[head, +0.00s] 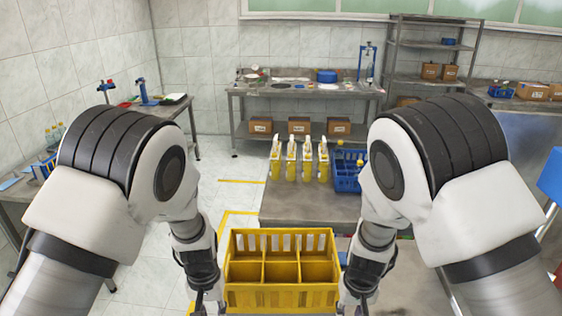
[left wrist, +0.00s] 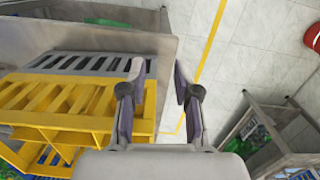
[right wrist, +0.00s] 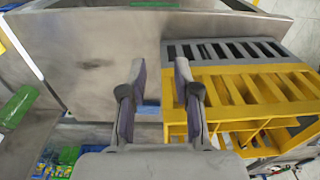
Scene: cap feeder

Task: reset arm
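A yellow crate (head: 282,296) with several compartments is low in the middle of the head view, and the compartments I can see are empty. My left gripper (head: 207,306) is just left of it, with its tips cut off by the frame edge. The left wrist view shows this gripper (left wrist: 159,68) open and empty beside the crate (left wrist: 92,125). My right gripper (head: 353,304) is just right of the crate. The right wrist view shows this gripper (right wrist: 160,68) open and empty, with the crate (right wrist: 235,113) to its right. I cannot tell whether either gripper touches the crate.
Several yellow dispensers (head: 308,160) stand on the grey table (head: 300,207) ahead, beside a blue crate (head: 346,177) with yellow things in it. A back workbench (head: 300,91) holds cartons on its lower shelf. Open floor (head: 225,170) lies left of the table.

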